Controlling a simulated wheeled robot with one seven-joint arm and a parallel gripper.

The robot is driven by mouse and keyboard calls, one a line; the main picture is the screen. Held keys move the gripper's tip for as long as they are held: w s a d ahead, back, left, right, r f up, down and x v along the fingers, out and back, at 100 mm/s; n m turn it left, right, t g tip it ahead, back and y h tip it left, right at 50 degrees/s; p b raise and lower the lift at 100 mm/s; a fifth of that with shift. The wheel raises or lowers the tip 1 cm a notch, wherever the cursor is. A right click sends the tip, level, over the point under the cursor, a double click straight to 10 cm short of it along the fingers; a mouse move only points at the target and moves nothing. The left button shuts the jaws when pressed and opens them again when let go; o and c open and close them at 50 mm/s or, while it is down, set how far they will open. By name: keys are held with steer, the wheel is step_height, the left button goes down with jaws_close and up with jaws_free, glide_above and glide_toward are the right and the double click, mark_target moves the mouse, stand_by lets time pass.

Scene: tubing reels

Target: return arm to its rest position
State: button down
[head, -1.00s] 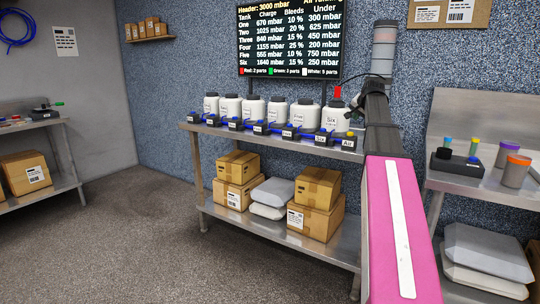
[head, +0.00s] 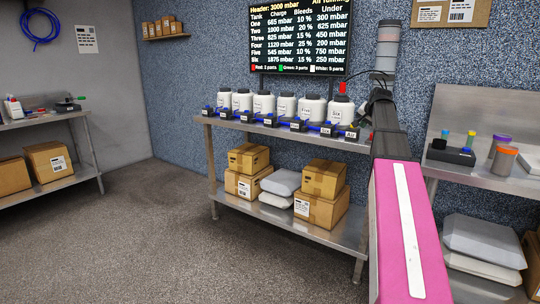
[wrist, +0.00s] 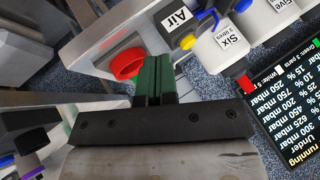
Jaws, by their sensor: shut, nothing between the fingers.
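My arm, pink with a white stripe, rises along the right of the head view. Its far end hides my gripper there. In the wrist view my gripper (wrist: 155,62) has green fingers, closed together with nothing between them. A red ring-shaped thing (wrist: 127,63) shows just beyond and left of the fingertips; I cannot tell whether they touch. Tank Six (head: 340,110), white with a red cap, stands at the right end of a row of white tanks. It also shows in the wrist view (wrist: 229,42), beside the Air label (wrist: 179,17).
The middle steel bench (head: 290,140) bears the tanks, with boxes (head: 320,193) and grey bags below. A right bench (head: 480,178) holds a black block and coloured-lid pots. A left bench (head: 40,122) stands by the wall. The floor (head: 150,240) is clear between benches.

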steer(key=s+a+f+n+g, duration=0.1)
steer(key=s+a+f, duration=0.35)
steer(key=f, duration=0.55)
steer(key=s+a+f+n+g, duration=0.2)
steer(key=s+a+f, duration=0.25)
steer(key=f, duration=0.55)
steer(key=s+a+f+n+g, duration=0.1)
steer(key=s+a+f, duration=0.35)
steer(key=f, duration=0.45)
steer(key=s+a+f+n+g, duration=0.2)
steer(key=s+a+f, duration=0.2)
steer(key=s+f, duration=0.5)
steer(key=s+a+f+n+g, duration=0.2)
steer(key=s+a+f, duration=0.2)
steer(key=s+f, duration=0.5)
steer(key=shift+s+a+f+g, duration=0.15)
steer(key=shift+s+a+g, duration=0.2)
steer(key=shift+s, duration=0.45)
